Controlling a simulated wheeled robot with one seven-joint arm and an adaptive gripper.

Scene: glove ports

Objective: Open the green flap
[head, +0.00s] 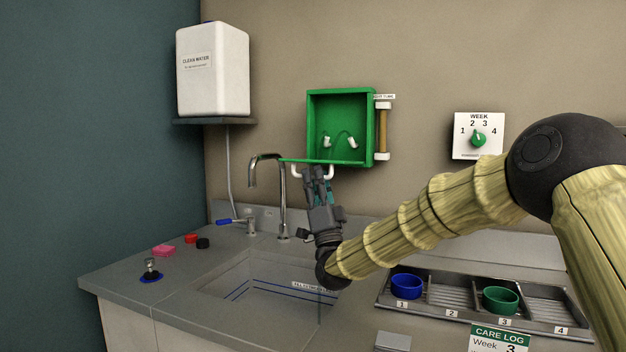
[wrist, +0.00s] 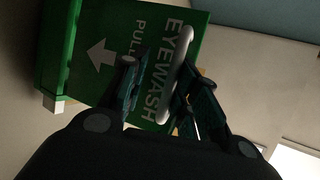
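The green flap (head: 300,160) hangs from the bottom of the green eyewash box (head: 312,125) in the head view. It is swung down to about level and shows nearly edge-on, so the box front is open. Its outer face (wrist: 85,70) with EYEWASH, PULL and an arrow fills much of the wrist view. The white bar handle (wrist: 178,65) is on that face; part of it also shows under the flap in the head view (head: 297,171). My gripper (head: 318,172) is just below the flap. Its fingers are apart, one on each side of the handle; contact is unclear.
Two white nozzles (head: 327,141) show inside the box. A tap (head: 282,190) stands left of my gripper, over the sink (head: 265,285). A rack (head: 450,305) with blue and green cups is at the right. A water tank (head: 213,70) hangs at the upper left.

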